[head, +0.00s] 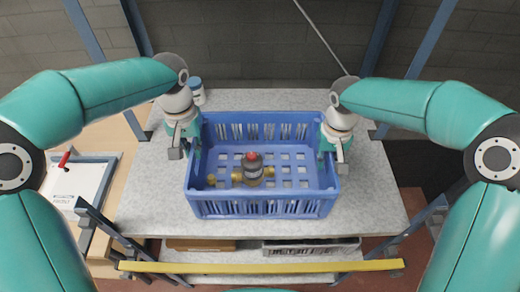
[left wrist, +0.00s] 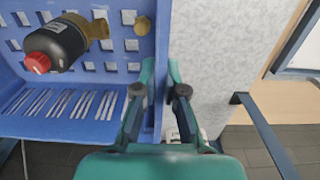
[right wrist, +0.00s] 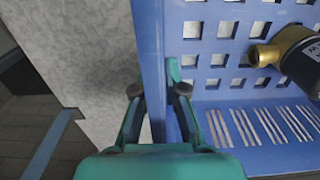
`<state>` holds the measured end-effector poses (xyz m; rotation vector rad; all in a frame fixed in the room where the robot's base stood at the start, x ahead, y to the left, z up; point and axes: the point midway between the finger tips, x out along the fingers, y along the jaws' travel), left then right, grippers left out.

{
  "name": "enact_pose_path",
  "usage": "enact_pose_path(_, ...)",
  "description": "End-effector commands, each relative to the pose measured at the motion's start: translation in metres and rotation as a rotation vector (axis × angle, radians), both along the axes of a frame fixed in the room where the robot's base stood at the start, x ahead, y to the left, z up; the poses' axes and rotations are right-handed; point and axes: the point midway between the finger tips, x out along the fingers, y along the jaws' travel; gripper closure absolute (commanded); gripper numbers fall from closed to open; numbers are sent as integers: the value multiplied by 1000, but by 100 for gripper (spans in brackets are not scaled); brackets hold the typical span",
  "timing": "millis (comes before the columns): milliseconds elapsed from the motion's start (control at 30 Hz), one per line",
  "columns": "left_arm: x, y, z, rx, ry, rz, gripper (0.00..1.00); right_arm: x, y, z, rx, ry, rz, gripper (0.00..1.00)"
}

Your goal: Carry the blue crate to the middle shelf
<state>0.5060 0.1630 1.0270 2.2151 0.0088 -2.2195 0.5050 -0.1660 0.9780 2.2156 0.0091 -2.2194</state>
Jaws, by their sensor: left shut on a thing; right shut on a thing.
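The blue crate (head: 262,208) is upright on or just above the grey speckled shelf top (head: 370,200); I cannot tell if it touches. Inside lies a dark pump with a red cap (head: 253,168) and brass fittings. My left gripper (head: 184,150) is shut on the crate's left wall, which also shows between its fingers in the left wrist view (left wrist: 158,70). My right gripper (head: 334,152) is shut on the right wall, seen in the right wrist view (right wrist: 152,60). The fingertips inside the crate are partly hidden in the head view.
A yellow bar (head: 260,266) crosses the front below the top. A lower level holds a grey grated tray (head: 310,248). Blue posts (head: 428,55) stand at the sides. A white box with a red handle (head: 82,185) is at left.

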Motion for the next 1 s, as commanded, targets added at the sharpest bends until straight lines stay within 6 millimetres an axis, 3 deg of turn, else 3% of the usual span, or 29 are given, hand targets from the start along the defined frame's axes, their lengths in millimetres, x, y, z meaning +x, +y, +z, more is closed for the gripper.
enact_pose_path(33, 0, 1, -3, 2, -2, 1, 88, 0, -2, -4, -4, 2, 1, 88)
enact_pose_path(200, 0, 1, -1, 1, -1, 1, 65, 0, -1, -1, -2, 2, 0, 64)
enact_pose_path(567, 0, 1, 3, 1, -1, 1, 65, 0, 0, -1, -1, 0, 1, 64)
enact_pose_path(767, 1, 0, 28, 0, -4, 1, 65, 0, 0, -1, 0, 0, 1, 64)
enact_pose_path(1000, 2, 0, 77, -1, -6, 1, 65, 0, 1, -1, 0, 0, 1, 64)
